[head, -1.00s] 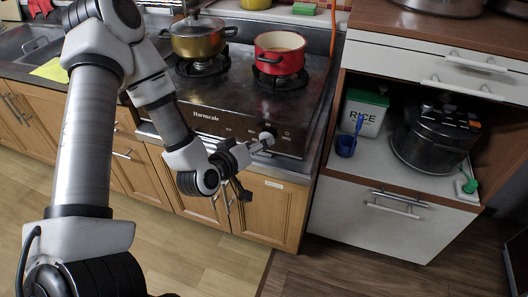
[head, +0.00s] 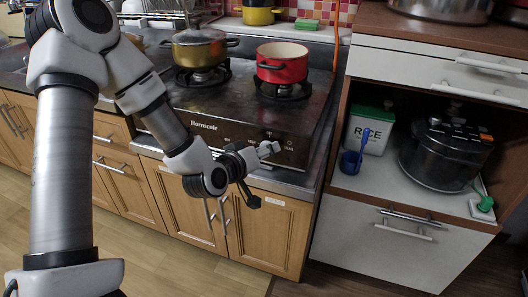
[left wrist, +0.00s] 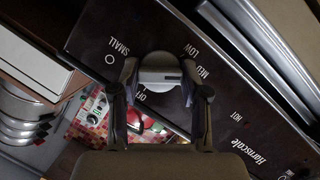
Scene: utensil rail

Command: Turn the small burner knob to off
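The small burner knob (left wrist: 159,68) is a pale round knob on the dark stove front, beside the printed word SMALL. In the left wrist view, LOW, MED and OFF are printed around it, and a dark mark on its face appears to point towards MED. My left gripper (left wrist: 160,88) is open, with one finger on each side of the knob; I cannot tell whether they touch it. In the head view, my left gripper (head: 268,149) is at the right part of the stove front and largely hides the knob. My right gripper is not in view.
A red pot (head: 283,64) and a gold lidded pot (head: 198,48) stand on the burners. The floor in front is clear.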

